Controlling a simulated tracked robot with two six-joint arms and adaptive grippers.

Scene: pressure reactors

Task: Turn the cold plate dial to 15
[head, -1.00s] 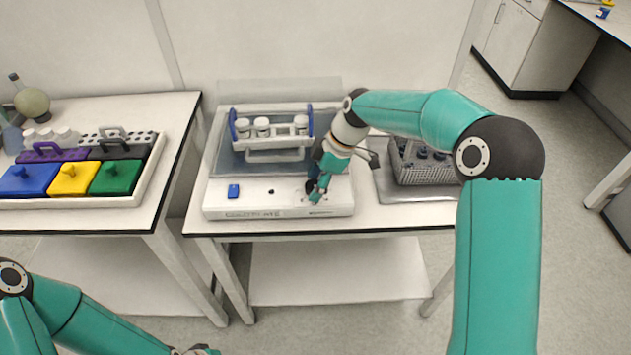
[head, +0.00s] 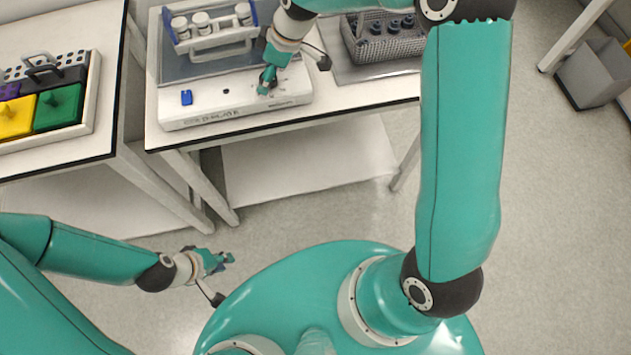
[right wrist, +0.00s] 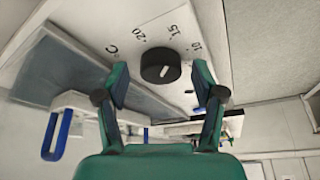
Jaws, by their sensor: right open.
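The cold plate (head: 235,108) is a white box with a grey top, standing on the middle bench. Its black dial (right wrist: 161,65) shows in the right wrist view, with a short white mark on its face. The printed figures 20, 15 and 10 lie around its far side; which one the mark points at is unclear. My right gripper (right wrist: 160,80) is open, its fingertips on either side of the dial with gaps visible. In the head view my right gripper (head: 267,83) hides the dial. My left gripper (head: 226,260) hangs over the floor, away from the bench; its jaw opening is unclear.
A rack with white-capped jars (head: 210,42) sits on the cold plate. A metal basket (head: 385,40) stands to the right. A tray with coloured blocks (head: 88,120) is on the left bench.

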